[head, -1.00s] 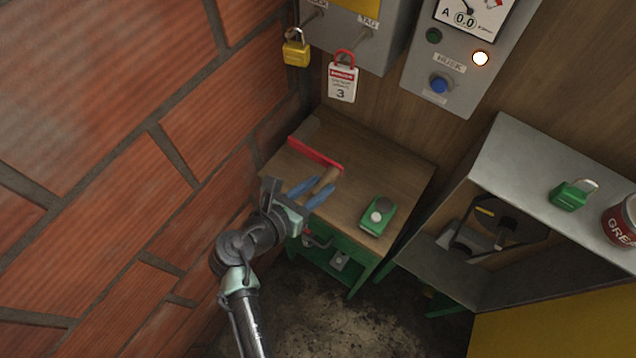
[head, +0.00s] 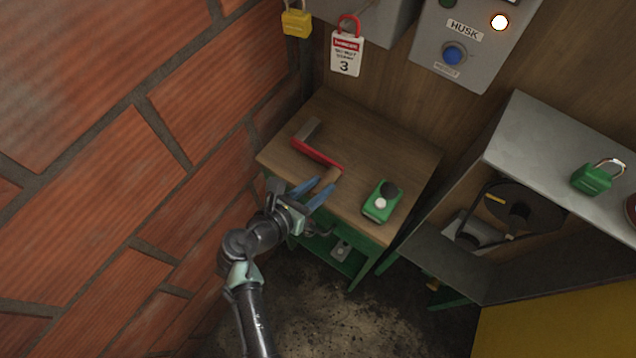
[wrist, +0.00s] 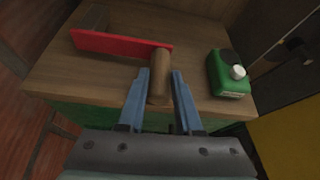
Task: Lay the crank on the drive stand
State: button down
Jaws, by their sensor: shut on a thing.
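The crank has a red arm (head: 316,153), a wooden handle (head: 328,179) and a grey end piece (head: 307,130). It is at the top of a small wooden-topped stand (head: 370,155) with a green frame; I cannot tell whether it touches the top. My gripper (head: 318,192) has blue fingers and is shut on the wooden handle near the stand's front edge. In the wrist view the handle (wrist: 160,75) lies between the two fingers (wrist: 158,92), and the red arm (wrist: 120,44) extends left from its far end.
A green box with a pale button (head: 381,201) sits on the stand, right of the crank. A grey open housing with a pulley (head: 520,205) stands to the right, a green padlock (head: 592,177) on its top. A brick wall (head: 110,200) is close on the left.

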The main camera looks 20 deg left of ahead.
jog(key=shift+f, duration=0.35)
jog(key=c, duration=0.6)
grip_release()
jog(key=shift+o, duration=0.5)
jog(key=shift+f, duration=0.1)
jog(key=v, duration=1.3)
